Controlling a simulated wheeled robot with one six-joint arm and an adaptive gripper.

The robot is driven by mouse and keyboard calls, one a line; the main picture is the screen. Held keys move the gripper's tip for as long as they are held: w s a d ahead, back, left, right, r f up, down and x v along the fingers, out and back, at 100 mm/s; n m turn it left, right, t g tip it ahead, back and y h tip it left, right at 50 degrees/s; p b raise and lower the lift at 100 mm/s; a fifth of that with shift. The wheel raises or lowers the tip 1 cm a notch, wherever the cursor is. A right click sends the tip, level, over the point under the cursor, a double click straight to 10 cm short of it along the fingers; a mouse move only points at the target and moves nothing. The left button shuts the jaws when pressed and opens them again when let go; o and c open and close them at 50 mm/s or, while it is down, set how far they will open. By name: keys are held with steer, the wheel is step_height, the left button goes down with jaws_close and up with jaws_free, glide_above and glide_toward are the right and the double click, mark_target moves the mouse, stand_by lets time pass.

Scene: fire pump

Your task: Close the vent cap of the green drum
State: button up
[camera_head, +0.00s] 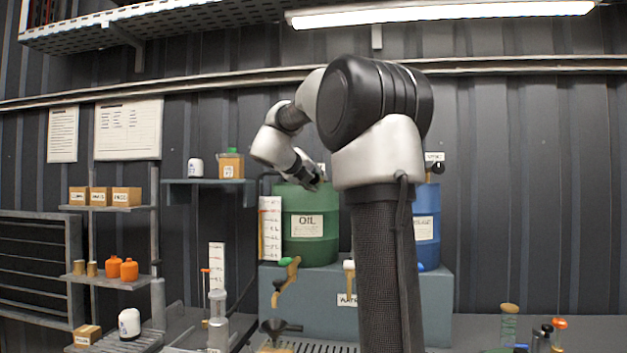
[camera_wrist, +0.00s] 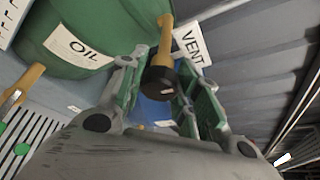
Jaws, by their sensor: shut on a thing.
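The green drum (camera_head: 310,242) with an "OIL" label stands on a grey-blue stand, left of my arm. In the wrist view the drum (camera_wrist: 115,22) fills the upper left. Its vent cap (camera_wrist: 158,82) is a black knob on a yellow-brown stem, beside a "VENT" tag (camera_wrist: 191,42). My gripper (camera_wrist: 158,88) has its two fingers on either side of the black cap and is shut on it. In the head view my gripper (camera_head: 313,181) is at the drum's top, and the cap is hidden there.
A blue drum (camera_head: 426,228) stands behind my arm on the right of the same stand (camera_head: 300,300). A tap with a green handle (camera_head: 289,264) sticks out below the green drum, above a dark funnel (camera_head: 277,326). Shelves with boxes and orange bottles (camera_head: 129,269) stand left.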

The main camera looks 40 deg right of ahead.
steer(key=shift+f, duration=0.15)
steer(key=o, duration=1.1)
steer(key=shift+c, duration=0.2)
steer(key=v, duration=1.2)
